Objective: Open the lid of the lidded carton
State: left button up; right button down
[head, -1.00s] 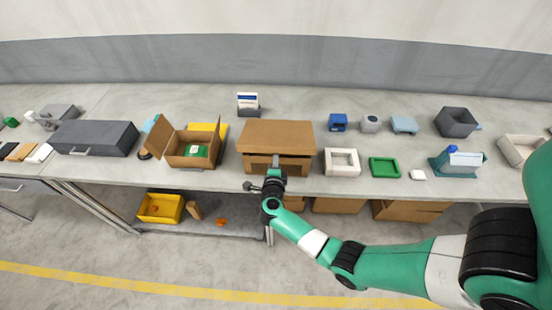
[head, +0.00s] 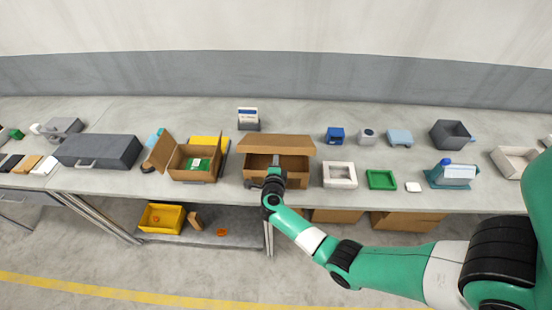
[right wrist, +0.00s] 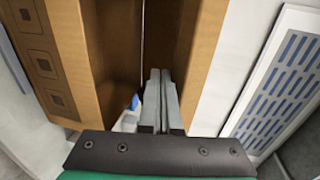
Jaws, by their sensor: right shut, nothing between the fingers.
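The lidded carton (head: 256,173) is a brown box near the front edge of the table in the head view. Its lid (head: 277,141) is tilted up at the front, and the dark inside shows below it. My right gripper (head: 275,160) is at the carton's front opening, with its fingers at the lid's front edge. In the right wrist view the fingers (right wrist: 160,82) are shut with nothing between them, inside the gap between brown carton panels (right wrist: 80,50). Whether they touch the lid is unclear. A small blue and white thing (right wrist: 131,110) shows beside the fingers. My left gripper is not in view.
An open carton (head: 186,160) with a green item stands to the left, beside a dark grey case (head: 98,150). A yellow bin (head: 153,225) is on the shelf below.

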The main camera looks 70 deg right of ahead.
aim_at(276, 145)
jog(key=d+r, duration=0.1)
jog(key=w+d+r+p, duration=0.1)
jog(key=d+r, duration=0.1)
jog(key=shift+w+d+r+p, duration=0.1)
jog(key=shift+d+p, duration=0.1)
jog(key=shift+p, duration=0.1)
jog(key=shift+d, duration=0.15)
jog(key=shift+w+d+r, duration=0.25)
jog(key=shift+d+r, duration=0.1)
jog(key=shift+d, duration=0.4)
jog(key=shift+w+d+r, duration=0.3)
jog(key=shift+d, duration=0.5)
jog(key=shift+w+d+r, duration=0.25)
jog(key=shift+d+r, duration=0.1)
jog(key=shift+d, duration=0.4)
